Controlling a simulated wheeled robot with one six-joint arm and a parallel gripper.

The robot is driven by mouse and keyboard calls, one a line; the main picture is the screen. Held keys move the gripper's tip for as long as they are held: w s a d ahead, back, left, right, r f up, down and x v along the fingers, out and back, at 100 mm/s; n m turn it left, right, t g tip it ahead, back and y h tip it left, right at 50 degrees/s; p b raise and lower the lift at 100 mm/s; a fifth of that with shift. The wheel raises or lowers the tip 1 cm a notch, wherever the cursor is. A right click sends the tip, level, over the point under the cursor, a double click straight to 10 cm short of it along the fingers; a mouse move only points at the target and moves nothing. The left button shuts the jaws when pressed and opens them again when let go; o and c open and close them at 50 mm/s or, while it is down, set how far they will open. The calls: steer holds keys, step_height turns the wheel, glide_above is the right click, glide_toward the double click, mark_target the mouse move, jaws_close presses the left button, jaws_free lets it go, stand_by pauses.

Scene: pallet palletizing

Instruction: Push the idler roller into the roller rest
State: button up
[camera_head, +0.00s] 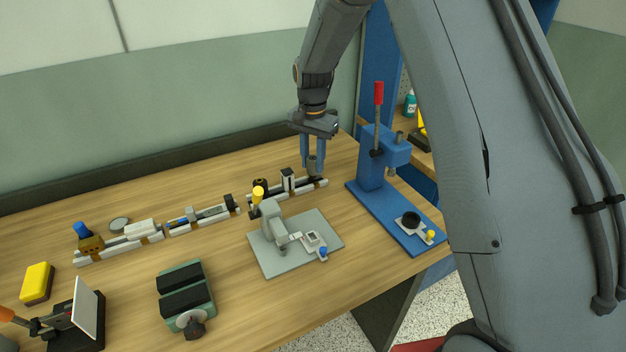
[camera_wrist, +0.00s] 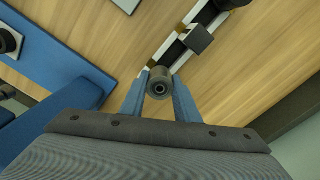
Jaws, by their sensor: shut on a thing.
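The idler roller (camera_wrist: 159,84) is a grey cylinder with a dark bore in its end face. It sits between the blue fingers of my gripper (camera_wrist: 160,92), which is shut on it. In the head view my gripper (camera_head: 313,164) points down over the right end of the long rail, with the grey roller (camera_head: 312,168) between its fingertips. The roller rest cannot be told apart clearly; dark parts show at the rail's right end, partly hidden by the roller and fingers. I cannot tell whether the roller touches them.
The rail (camera_head: 262,197) with several fittings runs along the table's back. A blue lever press (camera_head: 374,165) stands close to the right of my gripper. A grey plate with a clamp (camera_head: 270,222) lies in front. A green vise-like block (camera_head: 186,292) is further left.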

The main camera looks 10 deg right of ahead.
mark_target(313, 158)
steer(key=shift+f+b, duration=0.55)
steer(key=shift+f, duration=0.8)
stand_by(0.5)
steer(key=o, duration=1.1)
step_height(313, 158, up, 7)
steer(key=shift+f+b, duration=0.1)
steer(key=shift+b, duration=1.05)
steer(key=shift+s+r, duration=0.1)
steer(key=shift+r, duration=0.45)
steer(key=s+d+f+n, duration=0.1)
steer(key=s+d+n, duration=0.3)
steer(key=s, duration=1)
steer(key=s+d+f+n+t, duration=0.1)
steer(key=s+d+n, duration=0.2)
steer(key=s, duration=1.1)
steer(key=d, duration=0.2)
steer(key=shift+d+f+n, duration=0.3)
steer(key=shift+n, duration=0.1)
